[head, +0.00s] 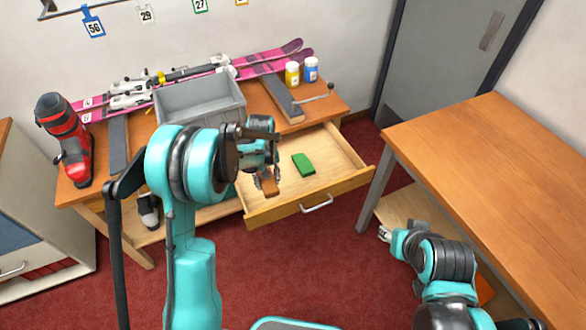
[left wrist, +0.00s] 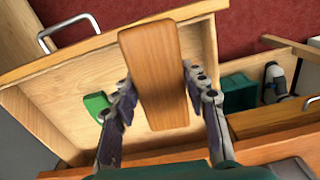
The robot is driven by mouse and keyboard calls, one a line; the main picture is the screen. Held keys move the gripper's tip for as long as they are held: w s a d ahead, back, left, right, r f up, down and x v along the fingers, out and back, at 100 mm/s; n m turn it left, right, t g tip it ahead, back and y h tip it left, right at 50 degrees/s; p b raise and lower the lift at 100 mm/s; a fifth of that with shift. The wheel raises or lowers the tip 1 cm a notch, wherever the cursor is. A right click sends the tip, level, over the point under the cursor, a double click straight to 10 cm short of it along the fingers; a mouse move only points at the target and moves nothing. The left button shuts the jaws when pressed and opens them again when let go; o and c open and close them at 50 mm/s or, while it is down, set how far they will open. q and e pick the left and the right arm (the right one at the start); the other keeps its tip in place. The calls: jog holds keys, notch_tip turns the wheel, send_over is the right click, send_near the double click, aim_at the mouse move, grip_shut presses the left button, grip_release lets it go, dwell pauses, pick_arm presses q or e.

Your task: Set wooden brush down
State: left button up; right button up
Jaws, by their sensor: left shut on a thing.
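The wooden brush (head: 268,187) is a brown wooden block held over the open drawer (head: 338,150) of the bench. In the left wrist view the brush (left wrist: 157,75) stands between the two fingers of my left gripper (left wrist: 155,85), which is shut on it. In the head view my left gripper (head: 265,174) is partly hidden by its own arm. A green block (head: 303,164) lies on the drawer floor, right of the brush. I cannot tell if the brush touches the drawer floor. My right gripper (head: 384,234) is low beside the right table, too small to read.
The bench top holds a grey bin (head: 200,99), a red ski boot (head: 68,140), pink skis (head: 270,60) and two small bottles (head: 311,70). A bare wooden table (head: 500,150) stands at right. The drawer floor around the green block is clear.

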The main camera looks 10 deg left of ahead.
pick_arm(q)
jog(key=shift+n, duration=0.4)
jog(key=w+f+b, duration=0.1)
jog(key=w+f, duration=0.2)
jog(key=w, duration=0.1)
jog(key=w+a+f+b, duration=0.1)
jog(key=w+f, duration=0.1)
jog(key=w, duration=0.2)
jog(key=w+a+f+b, duration=0.1)
jog(key=w+f, duration=0.2)
jog(key=w, duration=0.1)
jog(key=shift+w+a+f+b, duration=0.1)
jog(key=shift+w+f+b, duration=0.1)
jog(key=shift+f+b, duration=0.15)
notch_tip(320, 180, down, 4)
jog(key=shift+f+b, duration=0.1)
jog(key=shift+b, duration=0.8)
jog(key=shift+f, duration=0.1)
jog(key=o, duration=1)
jog(key=shift+o, duration=0.4)
